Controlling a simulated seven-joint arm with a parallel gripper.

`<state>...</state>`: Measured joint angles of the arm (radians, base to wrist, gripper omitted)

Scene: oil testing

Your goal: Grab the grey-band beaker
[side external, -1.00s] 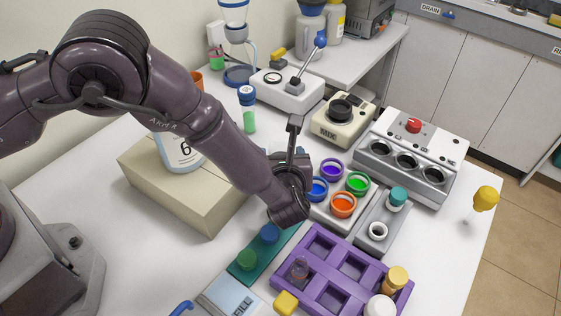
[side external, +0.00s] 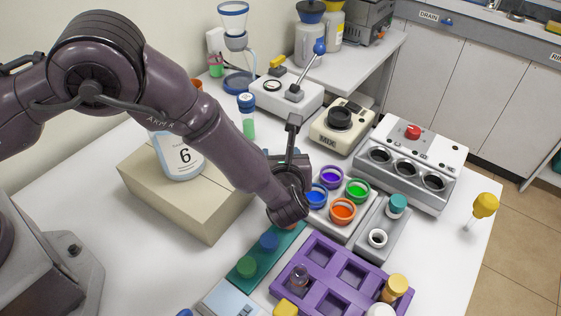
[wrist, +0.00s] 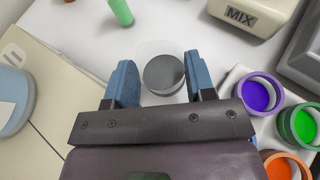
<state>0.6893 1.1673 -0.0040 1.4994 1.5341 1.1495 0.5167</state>
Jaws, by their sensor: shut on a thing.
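In the wrist view, a clear beaker (wrist: 153,51) with a grey round area inside lies between the two blue fingers of my gripper (wrist: 160,78). In the side view, my gripper (side external: 288,160) is low over the table, left of the coloured pots. The beaker is hidden there behind my gripper and wrist.
Blue, purple, green and orange pots (side external: 342,211) stand just right of my gripper. A MIX device (side external: 343,121) is behind them. A beige box (side external: 190,205) with a labelled bottle (side external: 180,158) is at the left. A purple rack (side external: 343,275) and green strip (side external: 262,256) are in front.

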